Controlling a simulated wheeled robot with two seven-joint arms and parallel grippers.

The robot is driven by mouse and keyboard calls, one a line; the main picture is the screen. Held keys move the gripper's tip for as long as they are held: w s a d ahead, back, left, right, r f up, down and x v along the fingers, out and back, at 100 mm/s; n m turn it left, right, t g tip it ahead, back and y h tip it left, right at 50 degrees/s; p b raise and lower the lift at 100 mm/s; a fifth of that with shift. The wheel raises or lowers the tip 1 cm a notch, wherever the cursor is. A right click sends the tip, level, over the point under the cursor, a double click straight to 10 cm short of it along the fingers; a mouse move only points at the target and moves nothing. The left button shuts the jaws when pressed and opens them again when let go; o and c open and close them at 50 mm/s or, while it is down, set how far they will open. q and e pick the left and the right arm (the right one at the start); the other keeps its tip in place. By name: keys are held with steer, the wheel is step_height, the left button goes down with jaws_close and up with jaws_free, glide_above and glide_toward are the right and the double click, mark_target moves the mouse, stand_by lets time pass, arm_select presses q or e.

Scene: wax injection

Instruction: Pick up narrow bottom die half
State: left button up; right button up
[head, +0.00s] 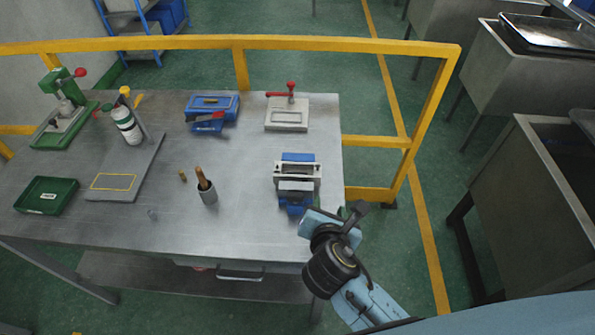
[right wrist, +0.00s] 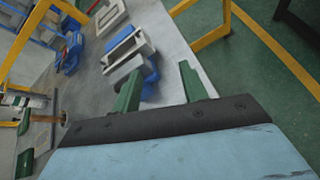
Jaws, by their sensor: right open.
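A block with a pale metal frame (head: 297,171) and blue parts (head: 297,157) above and below it sits at the right side of the table. I cannot tell which part of it is the narrow bottom die half. In the right wrist view the same metal frame (right wrist: 126,48) lies beyond the fingertips, with blue parts (right wrist: 151,75) beside it. My right gripper (right wrist: 160,80) is open and empty, its two green fingers apart. In the head view my right gripper is just past the table's front right edge, near the block and not touching it. My left gripper is out of view.
The steel table (head: 250,215) also holds a grey plate with a red handle (head: 286,113), a blue box (head: 212,106), a cup with a brush (head: 208,192), a green tray (head: 47,195) and a green press (head: 63,110). A yellow rail (head: 400,165) stands behind and right.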

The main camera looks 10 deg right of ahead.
steer(key=w+a+r+n+t, duration=0.1)
steer(key=w+a+r+n, duration=0.1)
steer(key=n, duration=0.1)
steer(key=n+b, duration=0.1)
glide_toward(317, 174)
steer(key=shift+t, duration=0.3)
steer(key=w, duration=0.2)
steer(key=w+d, duration=0.1)
steer(key=w, duration=0.1)
steer(key=shift+w+d+f, duration=0.1)
steer(key=shift+d+f, duration=0.1)
steer(key=shift+d, duration=0.05)
steer(key=x, duration=0.5)
steer(key=shift+f+b, duration=0.1)
steer(key=shift+b, duration=0.3)
jaws_close()
